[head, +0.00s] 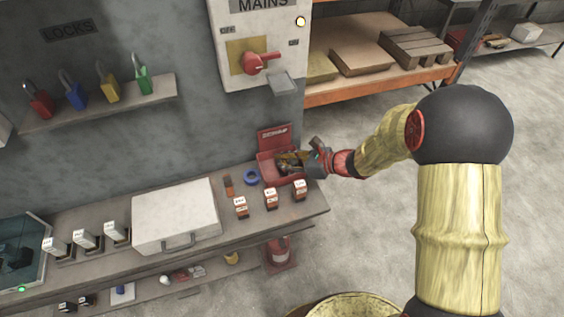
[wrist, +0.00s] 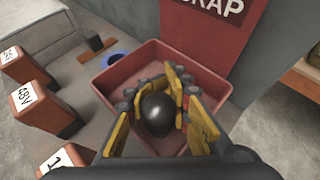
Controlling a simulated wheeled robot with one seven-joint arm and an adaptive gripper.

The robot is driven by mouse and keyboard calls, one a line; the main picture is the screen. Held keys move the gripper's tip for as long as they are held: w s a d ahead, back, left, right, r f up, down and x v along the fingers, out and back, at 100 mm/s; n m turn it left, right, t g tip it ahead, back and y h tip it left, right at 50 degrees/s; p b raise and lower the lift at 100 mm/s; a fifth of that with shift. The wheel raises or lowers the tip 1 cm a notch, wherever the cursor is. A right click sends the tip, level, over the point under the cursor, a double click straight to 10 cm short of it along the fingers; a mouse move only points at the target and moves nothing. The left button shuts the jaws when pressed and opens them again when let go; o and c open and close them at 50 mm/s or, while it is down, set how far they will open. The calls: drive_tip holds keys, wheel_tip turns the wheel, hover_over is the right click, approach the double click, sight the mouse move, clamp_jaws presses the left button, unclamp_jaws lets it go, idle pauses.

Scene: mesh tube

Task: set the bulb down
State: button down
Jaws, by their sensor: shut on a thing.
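The bulb (wrist: 158,113) is a dark, rounded thing between the yellow-padded fingers of my gripper (wrist: 160,105). My gripper is shut on it. In the wrist view the bulb is over the red scrap bin (wrist: 118,75); I cannot tell whether it touches the bin floor. In the head view my gripper (head: 298,160) reaches in from the right at the red bin (head: 268,172) on the bench, and the bulb is too small to make out there. The bin's back panel carries the word SCRAP (wrist: 215,10).
Several labelled blocks, one marked 48V (wrist: 45,108), stand beside the bin. A blue ring (head: 252,177) and a brown-handled brush (head: 228,186) lie left of it. A white case (head: 175,215) sits further left on the bench (head: 318,205). The mains box (head: 262,45) hangs above.

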drive_tip(key=c, duration=1.6)
unclamp_jaws()
drive_tip(key=shift+d+r, duration=0.15)
drive_tip(key=shift+r, duration=0.1)
drive_tip(key=p+v, duration=0.4)
drive_tip(key=v, duration=0.8)
drive_tip(key=s+a+r+n+g, duration=0.1)
drive_tip(key=s+r+n, duration=0.1)
drive_tip(key=s+a+r+n, duration=0.1)
drive_tip(key=s+r+n, duration=0.1)
drive_tip(key=s+a+r+n+g+h, duration=0.1)
drive_tip(key=s+r+n, duration=0.1)
drive_tip(key=n, duration=0.1)
drive_tip(key=shift+r+g, duration=0.25)
drive_tip(key=shift+g, duration=0.05)
drive_tip(key=s+d+r+n+h, duration=0.3)
drive_tip(key=s+r+n, duration=0.1)
drive_tip(key=s+n, duration=0.1)
drive_tip(key=s+d+r+n+t+h, duration=0.1)
drive_tip(key=s+d+r+n+h, duration=0.2)
drive_tip(key=s+r+n, duration=0.2)
drive_tip(key=s+d+r+n+t+h, duration=0.1)
drive_tip(key=s+d+r+n+h, duration=0.2)
drive_tip(key=s+n, duration=0.3)
drive_tip(key=shift+s+d+r+n+h, duration=0.3)
drive_tip(key=shift+d+r+n, duration=0.1)
drive_tip(key=shift+r, duration=0.3)
